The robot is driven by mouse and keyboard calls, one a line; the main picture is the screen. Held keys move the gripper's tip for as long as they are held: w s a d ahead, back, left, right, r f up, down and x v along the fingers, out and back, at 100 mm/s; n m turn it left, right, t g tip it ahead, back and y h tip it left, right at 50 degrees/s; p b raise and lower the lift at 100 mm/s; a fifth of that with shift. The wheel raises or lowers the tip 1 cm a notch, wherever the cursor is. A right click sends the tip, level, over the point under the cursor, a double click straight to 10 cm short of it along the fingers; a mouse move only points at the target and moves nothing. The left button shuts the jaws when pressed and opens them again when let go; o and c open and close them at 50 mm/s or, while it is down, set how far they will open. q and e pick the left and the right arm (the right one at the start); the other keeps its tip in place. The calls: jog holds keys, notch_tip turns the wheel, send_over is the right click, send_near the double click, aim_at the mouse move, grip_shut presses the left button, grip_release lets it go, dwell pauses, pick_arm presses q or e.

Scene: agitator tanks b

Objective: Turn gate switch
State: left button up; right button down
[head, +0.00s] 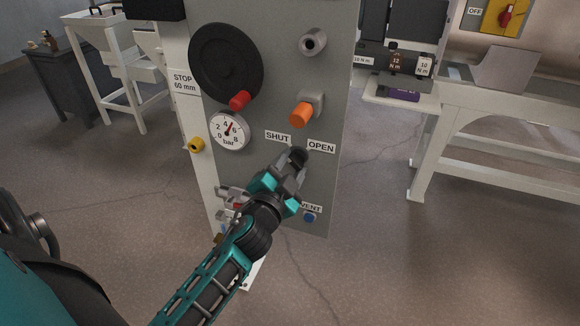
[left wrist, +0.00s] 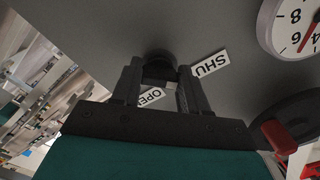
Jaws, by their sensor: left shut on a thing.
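The gate switch (head: 299,154) is a dark round knob on the grey panel (head: 275,190), between the SHUT label (head: 278,137) and the OPEN label (head: 321,146). My left gripper (head: 293,162) reaches up to it from below left and is shut on it, hiding most of the knob. In the left wrist view the black switch (left wrist: 158,66) sits between the two fingers (left wrist: 158,85). The fingers partly cover the OPEN label (left wrist: 150,98). Which way the switch points cannot be told. My right gripper is not in view.
A white bench (head: 480,110) stands at right. The floor between is clear.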

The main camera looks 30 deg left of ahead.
pick_arm(q)
jog(key=shift+m, duration=0.4)
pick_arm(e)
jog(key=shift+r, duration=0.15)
pick_arm(q)
jog(key=shift+r+m+p, duration=0.15)
jog(key=shift+m+p, duration=0.3)
jog(key=shift+m, duration=0.55)
jog(key=m+p, duration=0.1)
jog(key=m, duration=0.3)
jog(key=shift+a+r, duration=0.1)
jog(key=m, duration=0.3)
jog(key=shift+p, duration=0.3)
jog(key=m, duration=0.2)
jog(key=m+p, duration=0.1)
jog(key=m, duration=0.1)
jog(key=shift+r+m, duration=0.2)
jog(key=shift+m, duration=0.1)
jog(key=shift+m+p, duration=0.35)
jog(key=shift+m, duration=1.45)
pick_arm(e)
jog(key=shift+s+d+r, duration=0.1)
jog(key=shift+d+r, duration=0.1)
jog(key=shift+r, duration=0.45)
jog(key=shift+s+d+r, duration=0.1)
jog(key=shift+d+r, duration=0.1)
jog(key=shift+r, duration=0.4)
pick_arm(q)
jog(key=o, duration=1.1)
jog(key=shift+c, duration=0.2)
